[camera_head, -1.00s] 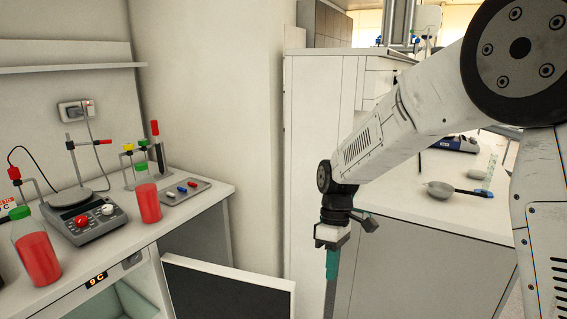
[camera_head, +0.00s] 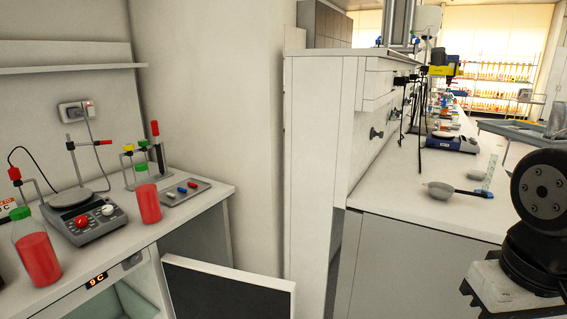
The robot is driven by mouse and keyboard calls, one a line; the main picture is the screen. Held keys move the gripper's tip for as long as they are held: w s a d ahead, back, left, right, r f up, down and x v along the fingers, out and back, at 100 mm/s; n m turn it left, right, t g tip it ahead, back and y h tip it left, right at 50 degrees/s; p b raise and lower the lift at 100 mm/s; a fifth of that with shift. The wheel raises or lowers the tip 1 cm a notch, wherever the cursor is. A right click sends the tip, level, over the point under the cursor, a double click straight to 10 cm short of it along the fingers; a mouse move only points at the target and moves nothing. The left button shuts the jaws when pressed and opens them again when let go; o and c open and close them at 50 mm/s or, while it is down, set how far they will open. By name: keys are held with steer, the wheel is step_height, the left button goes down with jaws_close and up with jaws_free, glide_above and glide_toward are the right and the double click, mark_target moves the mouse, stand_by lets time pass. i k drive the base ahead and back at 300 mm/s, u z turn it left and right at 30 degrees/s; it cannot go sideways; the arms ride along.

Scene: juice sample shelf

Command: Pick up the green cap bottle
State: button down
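Two bottles of red liquid with green caps stand upright on the left counter. The nearer green cap bottle (camera_head: 37,258) is at the far left, in front of the hot plate. The other green cap bottle (camera_head: 148,201) is smaller in the picture and stands near the counter's front edge, left of a small tray. Neither bottle is touched by my arm. Only a black joint and a white link of my arm show at the lower right. My gripper is out of the picture.
The hot plate stirrer (camera_head: 88,218) stands between the bottles. The grey tray (camera_head: 199,196) holds small coloured pieces. An open door (camera_head: 225,290) juts out below the counter. A right-hand bench (camera_head: 420,213) carries a pan-like dish (camera_head: 440,190) and several instruments.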

mark_target(31, 240)
steer(key=u, duration=1.7)
